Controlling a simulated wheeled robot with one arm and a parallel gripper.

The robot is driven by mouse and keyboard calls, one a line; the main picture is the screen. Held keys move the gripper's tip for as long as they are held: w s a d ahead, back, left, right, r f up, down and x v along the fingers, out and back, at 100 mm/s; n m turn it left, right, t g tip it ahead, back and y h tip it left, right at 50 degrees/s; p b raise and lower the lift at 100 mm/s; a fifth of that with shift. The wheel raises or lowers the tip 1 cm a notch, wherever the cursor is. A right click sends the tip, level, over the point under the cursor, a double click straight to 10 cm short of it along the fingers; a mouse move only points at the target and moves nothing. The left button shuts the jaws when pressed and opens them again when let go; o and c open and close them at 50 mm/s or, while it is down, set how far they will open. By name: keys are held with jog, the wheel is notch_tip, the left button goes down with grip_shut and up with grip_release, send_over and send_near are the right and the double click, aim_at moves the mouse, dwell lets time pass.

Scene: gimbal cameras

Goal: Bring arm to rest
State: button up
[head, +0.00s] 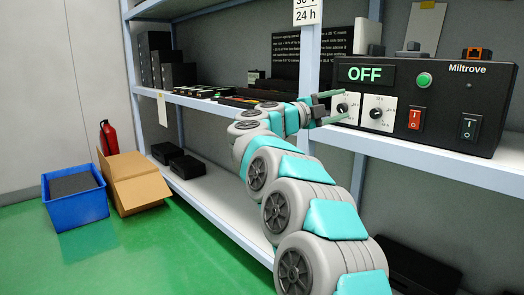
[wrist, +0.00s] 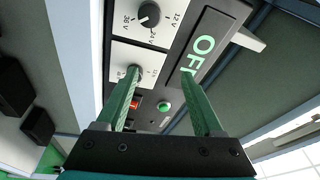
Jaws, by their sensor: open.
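My arm (head: 287,175) reaches from the bottom right of the head view up to the shelf. My gripper (head: 337,107) is open at its end, in front of the left part of a black Miltrove box. The wrist view shows its two green fingers (wrist: 155,85) spread apart, with nothing between them that I can see held. The Miltrove box (head: 455,105) stands on the shelf with its display (head: 365,73) reading OFF. It has two white dial panels, one with a dial (head: 377,113), a green button (head: 424,80), a red switch (head: 415,118) and a dark switch (head: 469,127).
The shelf edge (head: 430,170) and a blue-grey upright (head: 307,55) are close to my arm. Black boxes (head: 178,75) stand further left. A blue bin (head: 75,208), a cardboard box (head: 140,185) and a red extinguisher (head: 108,138) are on the green floor. Open floor lies left of my arm.

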jog(key=w+a+r+n+t+y, duration=0.2)
jog(key=a+r+n+t+y, duration=0.1)
jog(key=a+n+t+y, duration=0.4)
jog(key=w+a+r+n+t+y, duration=0.25)
jog(key=a+n+t+y, duration=0.25)
jog(key=a+n+y, duration=0.3)
jog(key=s+a+f+n+g+y, duration=0.6)
jog(key=s+a+f+n+y, duration=0.2)
jog(key=s+a+f+n, duration=0.4)
jog(key=s+d+f+n+g+h, duration=0.3)
jog(key=s+f+g, duration=0.5)
jog(key=s+f, duration=1.2)
jog(key=s+d+f+g, duration=0.2)
jog(key=s+d+f, duration=0.2)
jog(key=s, duration=0.4)
jog(key=s+d+f+m+g+h, duration=0.1)
jog(key=s+d+f+g, duration=0.2)
jog(key=s, duration=0.6)
jog(key=s+d+f+g+h, duration=0.1)
jog(key=s+d+f+g, duration=0.2)
jog(key=s+d+f, duration=0.2)
jog(key=s+d, duration=0.1)
jog(key=s, duration=0.2)
jog(key=shift+s+f, duration=0.2)
jog(key=shift+s, duration=0.1)
